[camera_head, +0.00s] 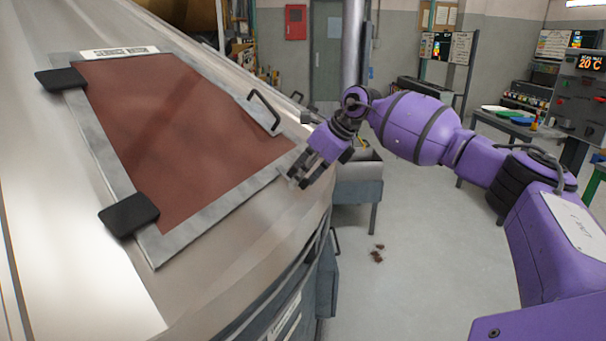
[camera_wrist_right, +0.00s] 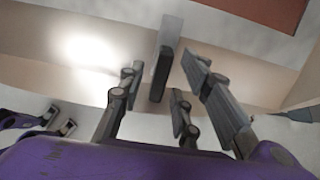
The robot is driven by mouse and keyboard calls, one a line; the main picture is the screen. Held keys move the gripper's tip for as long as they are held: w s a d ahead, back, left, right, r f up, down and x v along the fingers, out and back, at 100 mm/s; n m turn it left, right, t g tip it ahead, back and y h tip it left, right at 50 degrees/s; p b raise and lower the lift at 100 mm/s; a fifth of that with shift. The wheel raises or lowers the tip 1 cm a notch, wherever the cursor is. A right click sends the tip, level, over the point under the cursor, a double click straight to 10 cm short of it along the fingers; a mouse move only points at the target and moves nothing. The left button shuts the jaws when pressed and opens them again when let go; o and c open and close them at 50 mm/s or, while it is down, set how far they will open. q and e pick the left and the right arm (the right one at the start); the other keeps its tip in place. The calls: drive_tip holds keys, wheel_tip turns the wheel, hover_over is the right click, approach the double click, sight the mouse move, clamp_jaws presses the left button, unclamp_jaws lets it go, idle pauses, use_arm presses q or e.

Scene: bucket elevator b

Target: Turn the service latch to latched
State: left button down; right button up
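The hatch (camera_head: 180,125) is a reddish-brown panel in a grey frame on the sloping metal housing. A dark bar (camera_wrist_right: 160,73) on a pale plate (camera_wrist_right: 171,34) shows in the right wrist view; it looks like the service latch, but its marking cannot be read. In the head view my gripper hides it. My right gripper (camera_head: 318,166) is at the hatch's lower right corner. Its fingers (camera_wrist_right: 162,85) are open, one side on each side of the dark bar, with gaps visible. Contact cannot be told. My left gripper is not in the head view.
A black handle (camera_head: 264,111) stands up at the hatch's right edge. Two black hinges (camera_head: 128,213) are on its left side. A grey metal bin (camera_head: 359,180) stands beyond my gripper. Small brown pieces (camera_head: 377,254) lie on the otherwise clear floor nearby.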

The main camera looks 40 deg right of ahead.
drive_tip(key=shift+s+r, duration=0.1)
drive_tip(key=shift+r, duration=0.05)
drive_tip(key=v, duration=1.1)
drive_tip(key=shift+s+r, duration=0.25)
drive_tip(key=shift+d, duration=0.1)
